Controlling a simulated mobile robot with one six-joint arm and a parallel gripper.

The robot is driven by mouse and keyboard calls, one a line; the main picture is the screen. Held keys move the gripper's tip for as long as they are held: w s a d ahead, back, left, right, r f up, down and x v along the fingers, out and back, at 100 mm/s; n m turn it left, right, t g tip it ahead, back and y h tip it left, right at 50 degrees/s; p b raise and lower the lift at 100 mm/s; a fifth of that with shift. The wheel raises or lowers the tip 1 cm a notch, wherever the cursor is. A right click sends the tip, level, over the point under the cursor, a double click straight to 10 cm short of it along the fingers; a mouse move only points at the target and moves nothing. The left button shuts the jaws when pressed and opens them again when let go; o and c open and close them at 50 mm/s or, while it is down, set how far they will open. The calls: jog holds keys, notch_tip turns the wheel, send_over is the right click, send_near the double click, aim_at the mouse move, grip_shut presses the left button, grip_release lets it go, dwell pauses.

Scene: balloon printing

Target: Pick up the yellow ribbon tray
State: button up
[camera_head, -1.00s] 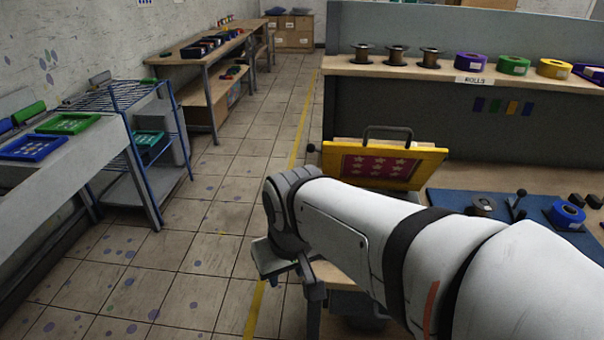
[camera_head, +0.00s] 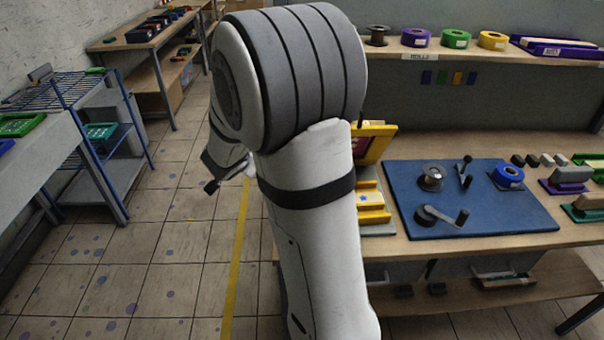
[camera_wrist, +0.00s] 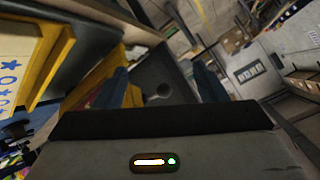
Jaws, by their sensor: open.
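No item is plainly a yellow ribbon tray. Yellow things in the head view are a roll (camera_head: 492,40) on the back shelf, a yellow frame (camera_head: 376,140) partly behind my arm, and yellow stepped pieces (camera_head: 372,205) below that frame. Yellow edges (camera_wrist: 40,75) also show at the left of the wrist view, close and tilted. My gripper (camera_wrist: 163,82) is open and looks empty, with a blue finger on each side. In the head view it shows partly (camera_head: 228,175), left of the workbench over the floor; my arm hides the rest.
A blue mat (camera_head: 470,225) with cranks and a blue roll (camera_head: 508,175) covers the workbench right of my arm. Purple (camera_head: 416,38) and green (camera_head: 456,39) rolls stand on the shelf. A blue rack (camera_head: 75,100) stands at left.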

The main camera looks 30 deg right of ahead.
jog(key=s+d+f+m+g+h, duration=0.2)
jog(key=s+d+g, duration=0.1)
jog(key=s+g, duration=0.1)
jog(key=s+d+f+m+g+h+p, duration=0.1)
jog(key=s+d+f+m+g, duration=0.2)
jog(key=s+d+g, duration=0.1)
jog(key=s+d+f+m+g+h+p, duration=0.1)
jog(key=s+d+f+m+g+h, duration=0.1)
jog(key=s+g, duration=0.3)
jog(key=shift+d+f+m+h, duration=0.3)
jog(key=shift+d+f+m, duration=0.4)
jog(key=x, duration=0.2)
jog(key=p+x, duration=0.1)
jog(key=x, duration=0.4)
jog(key=shift+s+f, duration=0.3)
jog(key=shift+a, duration=0.1)
jog(key=c, duration=0.9)
jog(key=shift+c, duration=0.6)
jog(key=shift+r, duration=0.15)
